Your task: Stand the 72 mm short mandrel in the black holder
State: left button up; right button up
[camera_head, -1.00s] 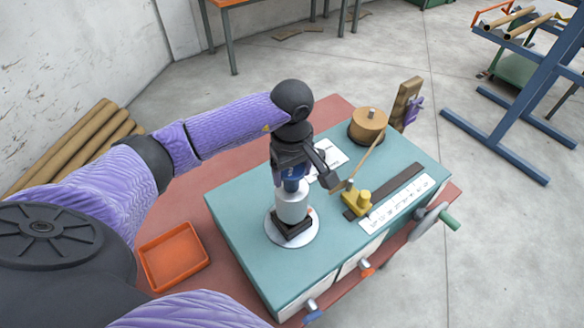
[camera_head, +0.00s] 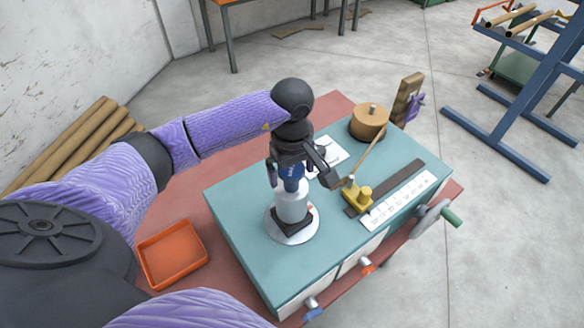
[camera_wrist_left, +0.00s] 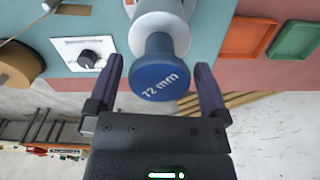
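The 72 mm mandrel is a white cylinder (camera_head: 292,206) with a blue end, standing about upright at the black holder (camera_head: 293,226) on a round pale plate. Its foot meets the holder, but how deep it sits cannot be told. In the left wrist view its blue end (camera_wrist_left: 160,78) faces me and reads "72 mm". My left gripper (camera_head: 290,178) is just above and around the blue end. In the left wrist view the fingers (camera_wrist_left: 158,88) are spread, with a gap on each side of the blue end. My right gripper is out of view.
The holder's plate lies on a teal machine top (camera_head: 245,215). A yellow block (camera_head: 357,196), a white scale strip (camera_head: 398,201) and a brown roll (camera_head: 368,123) are to the right. An orange tray (camera_head: 172,254) is at left. A handwheel (camera_head: 430,219) juts from the right side.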

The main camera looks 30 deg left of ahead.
pick_arm(q)
notch_tip(320, 180, up, 10)
jog(key=shift+b, duration=0.45)
